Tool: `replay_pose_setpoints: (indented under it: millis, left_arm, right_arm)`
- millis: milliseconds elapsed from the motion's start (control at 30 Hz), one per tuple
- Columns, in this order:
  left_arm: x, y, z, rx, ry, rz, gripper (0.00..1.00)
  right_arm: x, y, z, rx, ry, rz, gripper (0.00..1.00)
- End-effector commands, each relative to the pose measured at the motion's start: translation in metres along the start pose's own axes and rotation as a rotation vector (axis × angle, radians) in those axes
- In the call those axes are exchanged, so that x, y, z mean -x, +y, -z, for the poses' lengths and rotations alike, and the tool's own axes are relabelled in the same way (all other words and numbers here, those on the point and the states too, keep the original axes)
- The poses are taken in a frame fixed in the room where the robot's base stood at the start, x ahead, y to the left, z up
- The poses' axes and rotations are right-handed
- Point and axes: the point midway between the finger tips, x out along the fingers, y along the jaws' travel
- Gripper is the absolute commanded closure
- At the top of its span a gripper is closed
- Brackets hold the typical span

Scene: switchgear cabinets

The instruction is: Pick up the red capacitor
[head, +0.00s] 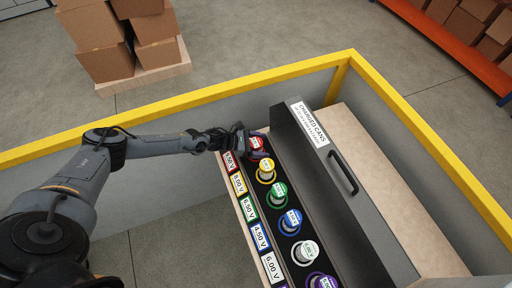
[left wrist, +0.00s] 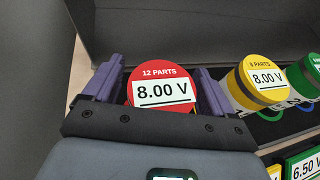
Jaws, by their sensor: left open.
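The red capacitor (head: 256,143) stands at the far end of a row of coloured cans in a black tray. My left gripper (head: 252,144) is at the red can. In the left wrist view the two purple fingers of my left gripper (left wrist: 155,88) are apart, one on each side of the red can. Whether they touch it cannot be told. The lower part of the can is hidden by the gripper body. My right gripper is not in view.
A yellow capacitor (head: 266,171) stands next to the red one, then green (head: 278,194), blue (head: 290,221) and white (head: 305,252) ones. A grey lid with a black handle (head: 343,172) runs along the right. A yellow rail (head: 200,98) surrounds the cabinet.

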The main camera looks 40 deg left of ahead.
Motion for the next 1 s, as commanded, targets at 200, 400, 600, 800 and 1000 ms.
replay_pose_setpoints:
  millis: [200,400,600,800,1000]
  left_arm:
    - [0.000,0.000,0.000,0.000,0.000,0.000,0.30]
    - [0.001,0.000,0.000,0.000,0.000,0.000,0.61]
    - [0.001,0.001,-0.001,-0.001,-0.002,-0.001,0.76]
    - [0.001,0.001,-0.003,-0.001,-0.002,-0.001,0.76]
    - [0.007,0.001,-0.015,-0.002,-0.003,-0.001,0.76]
  right_arm:
    - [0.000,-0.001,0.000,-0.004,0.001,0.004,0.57]
    - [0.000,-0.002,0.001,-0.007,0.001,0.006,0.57]
    - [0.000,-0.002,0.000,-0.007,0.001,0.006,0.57]
    - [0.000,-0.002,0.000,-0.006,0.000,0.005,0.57]
    - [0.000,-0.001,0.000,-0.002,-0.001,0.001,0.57]
